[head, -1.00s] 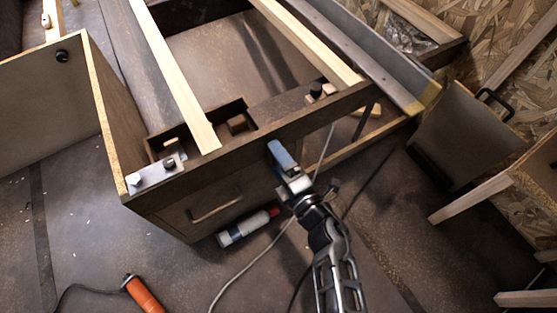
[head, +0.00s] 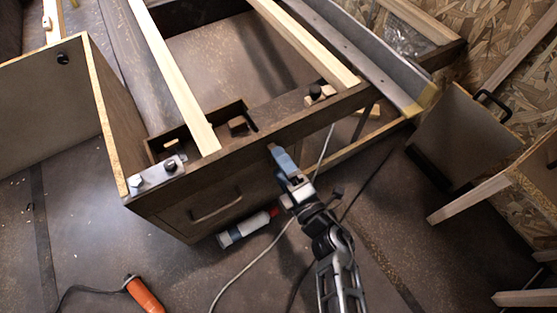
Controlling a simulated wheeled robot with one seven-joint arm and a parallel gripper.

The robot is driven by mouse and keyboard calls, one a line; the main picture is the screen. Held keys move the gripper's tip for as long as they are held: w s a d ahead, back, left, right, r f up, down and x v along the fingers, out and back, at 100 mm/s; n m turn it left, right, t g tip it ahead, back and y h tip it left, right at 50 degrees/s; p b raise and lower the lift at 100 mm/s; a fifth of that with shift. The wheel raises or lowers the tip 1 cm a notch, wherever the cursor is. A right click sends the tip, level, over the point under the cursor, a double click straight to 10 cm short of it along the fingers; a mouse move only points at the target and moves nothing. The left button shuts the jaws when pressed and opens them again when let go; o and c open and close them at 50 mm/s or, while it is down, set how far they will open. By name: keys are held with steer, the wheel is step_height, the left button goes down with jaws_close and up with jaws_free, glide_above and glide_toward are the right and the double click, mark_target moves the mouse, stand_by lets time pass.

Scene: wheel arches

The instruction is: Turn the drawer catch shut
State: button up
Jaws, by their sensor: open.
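My gripper (head: 277,156) is open, with bluish fingers at the frame's front rail, right of the drawer handle. I cannot tell whether the fingers touch the rail. No catch can be clearly made out; my gripper may cover it. A metal plate with dark bolts (head: 157,177) sits on the frame's left front corner.
A white and red canister (head: 245,230) lies on the floor under the drawer. A cable (head: 262,255) runs across the floor nearby. An orange-handled tool (head: 145,296) lies at the lower left. Pale wooden slats (head: 175,75) cross the frame.

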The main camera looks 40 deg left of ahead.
steer(key=p+v, duration=0.2)
steer(key=v, duration=0.4)
steer(key=shift+s, duration=0.1)
stand_by(0.4)
steer(key=s+d+r+m+t+h, duration=0.3)
steer(key=s+d+m+h, duration=0.15)
steer(key=d+m, duration=0.3)
steer(key=s+d+r+m+t+h, duration=0.35)
steer(key=s+d+m, duration=0.2)
steer(key=d, duration=0.25)
steer(key=s+d+r+m+t+h, duration=0.3)
steer(key=s+d+m, duration=0.2)
steer(key=d+m, duration=0.3)
steer(key=s+d+r+m+g+h, duration=0.1)
steer(key=s+d+r+m+h, duration=0.4)
steer(key=s+d+r+m, duration=0.65)
step_height(320, 180, up, 33)
steer(key=w+p, duration=0.1)
steer(key=p, duration=2.9)
steer(key=shift+w+d+n+h, duration=0.2)
steer(key=shift+d+n+h, duration=0.1)
steer(key=shift+n, duration=0.15)
